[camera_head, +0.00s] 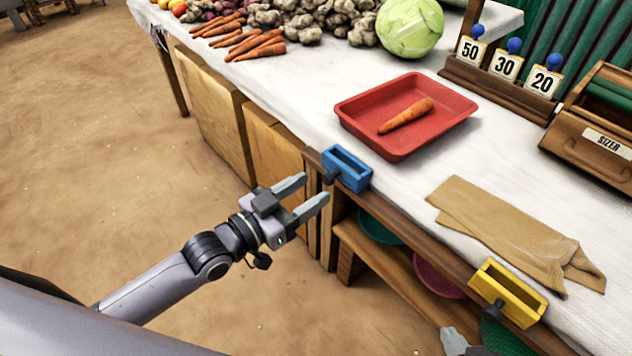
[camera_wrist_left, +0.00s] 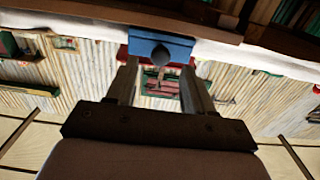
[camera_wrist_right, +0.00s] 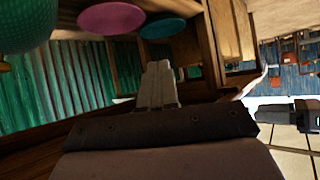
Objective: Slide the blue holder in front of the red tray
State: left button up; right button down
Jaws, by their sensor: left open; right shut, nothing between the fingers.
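The blue holder (camera_head: 347,168) is a small open box on the table's front edge, with a dark knob facing me. It stands near the front corner of the red tray (camera_head: 352,129), which lies further in on the table with one carrot (camera_head: 407,115) in it. My left gripper (camera_head: 316,190) is open and empty, just in front of the blue holder. In the left wrist view the holder (camera_wrist_left: 150,46) and its knob show beyond the fingertips, apparently apart from them. My right gripper (camera_head: 452,338) is at the bottom edge, mostly cut off; the right wrist view shows its fingers (camera_wrist_right: 158,75) together and empty.
A yellow holder (camera_head: 508,292) sits further right on the same edge. A brown cloth (camera_head: 515,235) lies behind the edge between the holders. A rack of number cards (camera_head: 502,70) and a wooden sizer box (camera_head: 598,120) stand at the back right. Carrots and a cabbage (camera_head: 409,27) lie at the far end.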

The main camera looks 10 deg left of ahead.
pick_arm(q)
jog(key=v, duration=0.4)
pick_arm(e)
jog(key=shift+s+d+f, duration=0.3)
jog(key=shift+d, duration=0.15)
jog(key=shift+s+a, duration=0.1)
